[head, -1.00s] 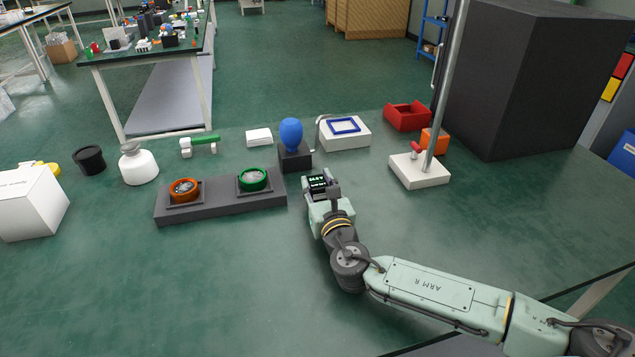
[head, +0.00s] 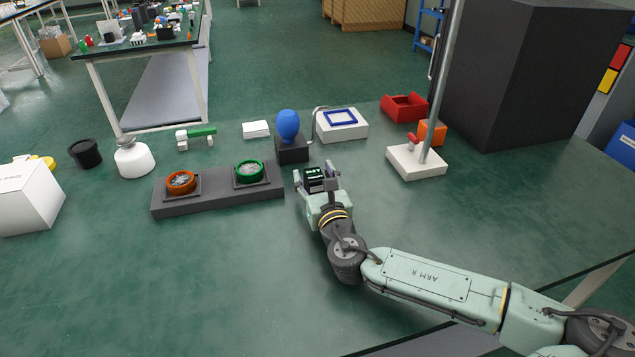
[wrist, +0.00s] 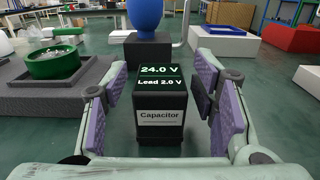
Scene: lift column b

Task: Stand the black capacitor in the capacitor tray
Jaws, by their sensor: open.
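The black capacitor (wrist: 160,112) stands upright on the green table between my gripper's fingers in the wrist view. Its top reads "24.0 V" and "Lead 2.0 V", and its front label reads "Capacitor". My gripper (wrist: 160,105) is open, with gaps between its purple pads and both sides of the capacitor. In the head view the capacitor (head: 314,174) shows just ahead of my gripper (head: 314,180), a finger at each side. No tray is clearly labelled; a white block with a blue rectangular frame (head: 341,118) stands behind to the right, and I cannot tell if it is the capacitor tray.
A dark grey stand (head: 218,197) with orange-ringed and green-ringed dishes is left of my gripper. A blue bulb-shaped object (head: 288,126) on a black block stands behind the capacitor. A white-based pole (head: 416,166) and red bin (head: 405,106) are at right.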

